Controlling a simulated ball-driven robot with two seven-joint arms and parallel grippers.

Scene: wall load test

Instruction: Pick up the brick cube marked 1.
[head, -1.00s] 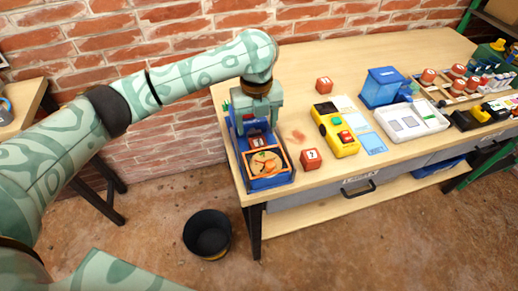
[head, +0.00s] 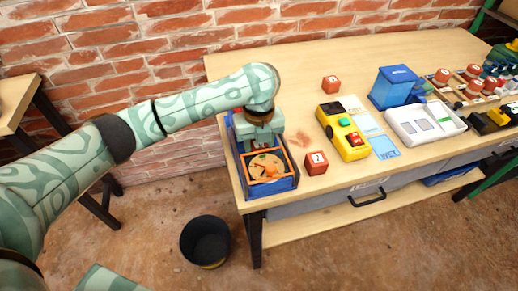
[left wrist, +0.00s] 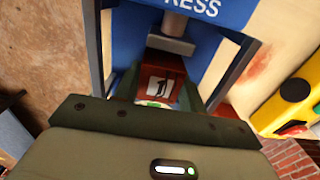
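A red brick cube (left wrist: 168,82) with a white label and a dark mark shows in the left wrist view, in the blue press (left wrist: 211,50) under its grey ram. The mark is too blurred to read surely as 1. My left gripper (head: 263,142) is low over the same blue press (head: 239,172) at the table's left end. It hides the cube in the head view. My right gripper is not in view.
Two other red cubes stand on the table, one at the front (head: 316,162) and one at the back (head: 331,84). A yellow box with buttons (head: 345,135) and a black bin (head: 206,241) are nearby.

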